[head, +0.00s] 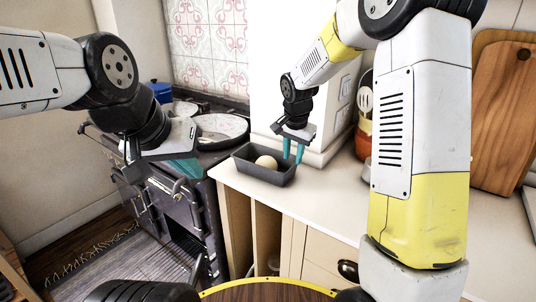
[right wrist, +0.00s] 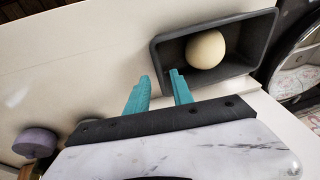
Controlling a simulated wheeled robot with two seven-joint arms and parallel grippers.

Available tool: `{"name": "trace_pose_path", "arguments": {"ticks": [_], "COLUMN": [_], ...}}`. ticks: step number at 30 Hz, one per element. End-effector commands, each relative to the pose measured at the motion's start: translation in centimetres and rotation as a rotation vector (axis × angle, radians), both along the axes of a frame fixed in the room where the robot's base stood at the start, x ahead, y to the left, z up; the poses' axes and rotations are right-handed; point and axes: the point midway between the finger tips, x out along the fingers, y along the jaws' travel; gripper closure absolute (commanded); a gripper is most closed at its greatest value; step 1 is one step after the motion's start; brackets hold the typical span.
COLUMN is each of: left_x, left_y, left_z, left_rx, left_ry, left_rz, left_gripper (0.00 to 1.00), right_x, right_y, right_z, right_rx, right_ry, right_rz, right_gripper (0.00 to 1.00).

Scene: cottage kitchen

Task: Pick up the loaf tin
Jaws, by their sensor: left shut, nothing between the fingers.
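The dark grey loaf tin (head: 262,174) stands on the pale counter near its left end, with a round cream-coloured thing (head: 266,161) in it. In the right wrist view the tin (right wrist: 247,60) is at the upper right, the round thing (right wrist: 206,49) inside. My right gripper (head: 293,151) points down at the tin's right end. Its teal fingers (right wrist: 160,80) are apart with nothing held; one overlaps the tin's end in the picture, the other shows beside it. I cannot tell if they touch it. My left gripper (head: 184,168) is shut and empty, left of the tin in front of the stove.
A dark range stove (head: 160,200) with round lids (head: 220,128) and a blue pot (head: 161,92) stands at the left. Wooden boards (head: 505,110) lean at the right. The counter (head: 325,200) right of the tin is clear.

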Motion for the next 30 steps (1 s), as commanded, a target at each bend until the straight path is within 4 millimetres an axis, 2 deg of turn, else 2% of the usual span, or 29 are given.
{"name": "trace_pose_path", "arguments": {"ticks": [11,19,23,30], "left_x": [0.0,0.0,0.0,0.0], "left_y": [0.0,0.0,0.0,0.0], "left_z": [0.0,0.0,0.0,0.0], "left_rx": [0.0,0.0,0.0,0.0], "left_ry": [0.0,0.0,0.0,0.0], "left_rz": [0.0,0.0,0.0,0.0], "left_gripper": [1.0,1.0,1.0,1.0], "right_x": [1.1,1.9,2.1,2.1], "right_y": [0.1,0.0,0.0,0.0], "right_z": [-3.8,-7.5,-8.2,-8.1], "right_rx": [-0.002,-0.002,-0.001,0.0], "right_ry": [0.006,0.005,0.003,0.003], "right_rz": [-0.009,-0.009,-0.009,-0.009], "right_gripper": [0.72,0.72,0.72,0.72]}}
